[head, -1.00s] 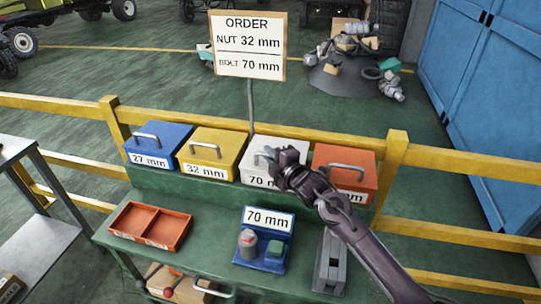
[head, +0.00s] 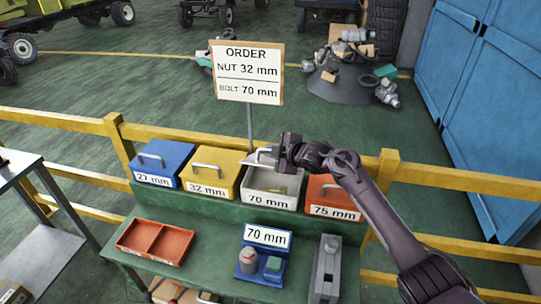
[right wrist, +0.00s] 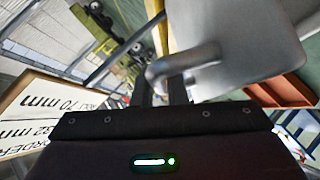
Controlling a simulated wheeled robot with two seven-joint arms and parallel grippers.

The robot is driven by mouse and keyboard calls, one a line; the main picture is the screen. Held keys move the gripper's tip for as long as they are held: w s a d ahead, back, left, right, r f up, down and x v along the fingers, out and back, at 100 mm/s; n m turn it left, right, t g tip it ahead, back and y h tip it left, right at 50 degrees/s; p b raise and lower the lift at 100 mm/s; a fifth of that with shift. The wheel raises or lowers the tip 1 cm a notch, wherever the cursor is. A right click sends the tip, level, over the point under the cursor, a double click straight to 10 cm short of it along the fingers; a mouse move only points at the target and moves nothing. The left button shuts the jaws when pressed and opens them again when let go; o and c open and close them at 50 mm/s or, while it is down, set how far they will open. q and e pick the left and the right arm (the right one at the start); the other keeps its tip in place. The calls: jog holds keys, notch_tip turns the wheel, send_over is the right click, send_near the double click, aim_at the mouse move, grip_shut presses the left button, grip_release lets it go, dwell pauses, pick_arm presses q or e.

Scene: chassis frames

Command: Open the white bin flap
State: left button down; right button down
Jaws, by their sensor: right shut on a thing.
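The white bin (head: 272,202) labelled 70 mm stands on the green bench between the yellow and orange bins, and part of its inside shows. Its flap (head: 262,159) is raised at the back, partly hidden behind my right gripper (head: 277,153). My right gripper is shut on the flap's handle. In the right wrist view the fingers (right wrist: 163,90) are at the curved grey handle (right wrist: 188,62), with the pale flap (right wrist: 265,40) beside it. My left gripper is not in view.
The blue bin (head: 160,163), yellow bin (head: 214,173) and orange bin (head: 333,197) are closed. The order sign (head: 247,72) stands behind the bins. A red tray (head: 155,242) and a blue 70 mm holder (head: 262,262) are on the lower shelf. A yellow rail (head: 450,182) runs behind.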

jog(key=shift+w+d+r+m+g, duration=0.3)
jog(key=shift+w+r+g, duration=0.2)
jog(key=shift+w+r, duration=0.2)
jog(key=c, duration=1.5)
grip_release()
jog(key=shift+o, duration=0.2)
jog(key=shift+s, duration=0.1)
jog(key=b+v, duration=0.1)
jog(key=v, duration=0.5)
jog(key=shift+s+d+b, duration=0.1)
jog(key=shift+d+b, duration=0.1)
jog(key=shift+b, duration=0.2)
jog(key=shift+s+d+r, duration=0.3)
jog(key=shift+s+r, duration=0.1)
jog(key=shift+r, duration=0.05)
